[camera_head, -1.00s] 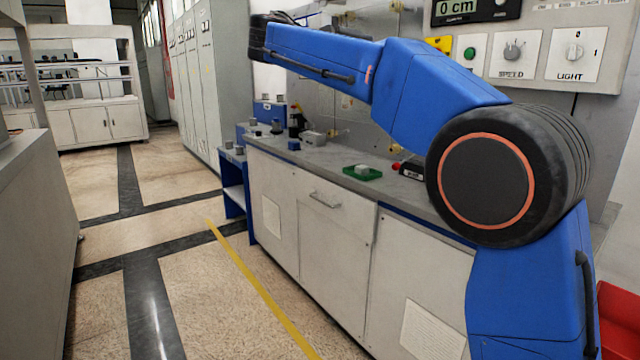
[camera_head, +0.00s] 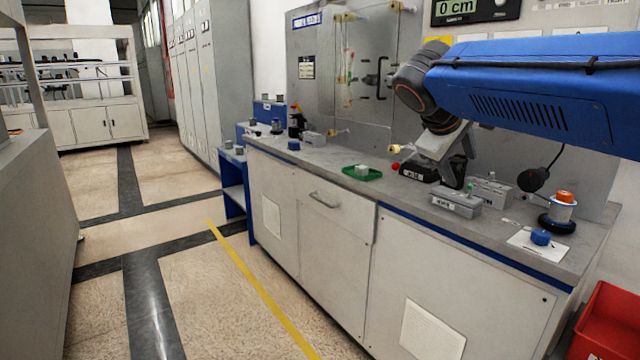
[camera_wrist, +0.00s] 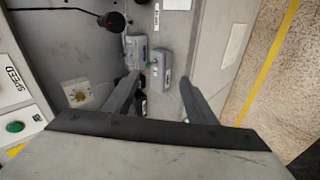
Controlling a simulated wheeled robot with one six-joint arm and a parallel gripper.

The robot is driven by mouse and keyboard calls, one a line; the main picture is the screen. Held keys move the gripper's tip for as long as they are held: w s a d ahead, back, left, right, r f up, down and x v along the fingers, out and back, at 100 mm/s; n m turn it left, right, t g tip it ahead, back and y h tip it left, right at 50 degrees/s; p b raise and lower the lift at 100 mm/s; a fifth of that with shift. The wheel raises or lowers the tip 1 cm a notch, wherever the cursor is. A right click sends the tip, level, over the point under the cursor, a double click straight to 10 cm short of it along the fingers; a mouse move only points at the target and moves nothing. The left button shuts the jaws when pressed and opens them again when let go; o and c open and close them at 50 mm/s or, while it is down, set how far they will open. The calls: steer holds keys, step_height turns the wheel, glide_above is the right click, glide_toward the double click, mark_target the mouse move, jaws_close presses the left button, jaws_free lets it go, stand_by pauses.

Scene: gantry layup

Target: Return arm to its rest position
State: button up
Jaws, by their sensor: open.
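My arm enters from the right in the head view, with its blue link level above the bench. My gripper (camera_head: 450,172) points down over the back of the grey bench top (camera_head: 330,157). In the wrist view my gripper (camera_wrist: 160,88) shows two grey fingers spread wide apart. Nothing is held between them. Beyond the gap, two small grey boxes (camera_wrist: 161,69) lie below on the bench. I cannot tell the exact height of the fingertips above the bench.
Grey boxes (camera_head: 456,203), a spool with an orange top (camera_head: 562,205) and a blue cap (camera_head: 541,237) stand on the right of the bench. A green tray (camera_head: 362,173) sits mid-bench. A red bin (camera_head: 607,325) is at lower right. The left floor is clear.

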steer(key=s+a+f+m+g+y, duration=0.1)
steer(key=s+f+m+y, duration=0.5)
steer(key=s+f, duration=2.1)
steer(key=shift+s+f+g+y, duration=0.2)
steer(key=shift+f+g+y, duration=0.15)
steer(key=shift+f, duration=0.4)
